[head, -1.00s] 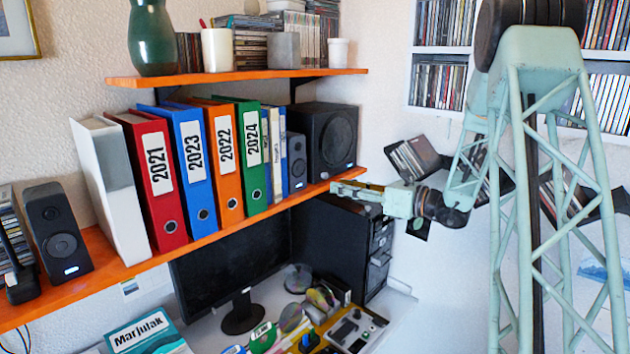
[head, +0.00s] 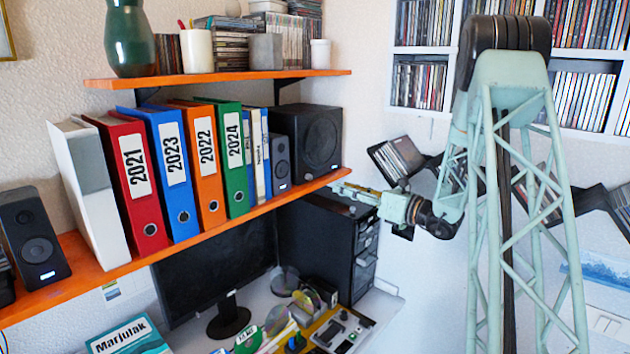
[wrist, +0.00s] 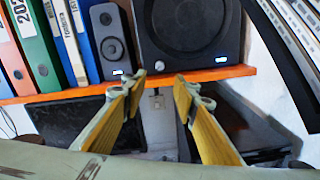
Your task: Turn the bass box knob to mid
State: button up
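The bass box is the large black speaker (head: 308,138) at the right end of the orange shelf, upright with a round cone on its front. It fills the top middle of the wrist view (wrist: 188,30), with a small lit mark (wrist: 221,59) low on its front. In the head view my gripper (head: 336,187) is at the shelf's right end, below the box.
The orange shelf (head: 195,238) holds several binders (head: 140,182) and a small speaker (head: 281,160) beside the box. A wall disc rack (head: 400,160) stands behind my arm.

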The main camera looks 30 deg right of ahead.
aim_at(311, 177)
jog(key=shift+p+x, duration=0.5)
jog(key=shift+x, duration=6.3)
jog(key=shift+c, duration=0.8)
jog(key=c, duration=0.7)
